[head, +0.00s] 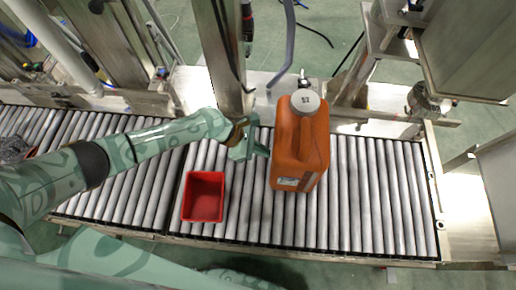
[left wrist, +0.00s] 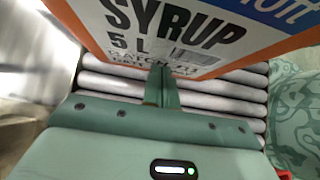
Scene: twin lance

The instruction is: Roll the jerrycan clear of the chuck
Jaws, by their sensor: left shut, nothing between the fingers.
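The orange jerrycan (head: 285,150) stands upright on the roller conveyor, with a round grey cap (head: 305,102) on top. In the left wrist view its white label (left wrist: 170,30) reads "SYRUP 5 L" and fills the upper part. My left gripper (head: 262,152) is shut and empty, at the left side of the jerrycan. Its closed fingertips (left wrist: 163,72) point at the label's lower edge; I cannot tell if they touch. A small metal fitting (head: 303,78) shows just behind the cap; I cannot tell whether it is the chuck. My right gripper is not in view.
A red open bin (head: 205,197) stands on the conveyor (head: 375,195) left of the jerrycan, below my left forearm. The rollers to the right are clear up to the end frame. A metal post (head: 220,60) and machine frames stand behind.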

